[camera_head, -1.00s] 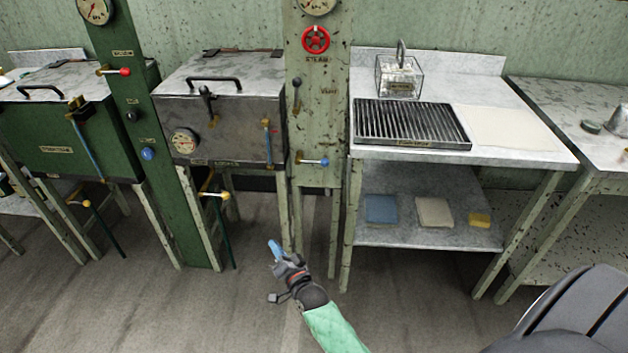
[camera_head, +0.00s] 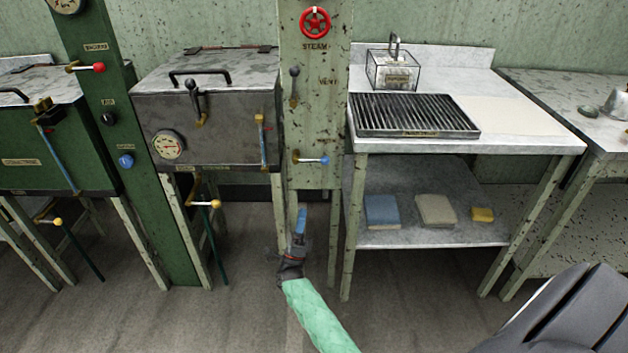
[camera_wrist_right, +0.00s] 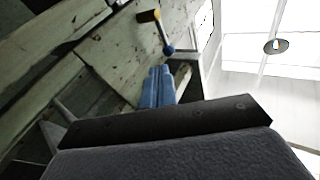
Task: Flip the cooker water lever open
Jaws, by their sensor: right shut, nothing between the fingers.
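The blue-knobbed lever (camera_head: 312,160) sits low on the pale speckled post, its arm lying roughly level with the knob to the right of its brass fitting. My right gripper (camera_head: 301,214) is below it, apart from it, with its blue fingers pointing up, shut and empty. The grey cooker (camera_head: 215,125) stands left of the post. My left gripper is out of view.
A red steam wheel (camera_head: 315,21) and a dark vent lever (camera_head: 294,86) are higher on the post. A yellow-knobbed lever (camera_head: 214,203) hangs under the cooker. A metal table (camera_head: 520,120) with a grate stands close right of the post.

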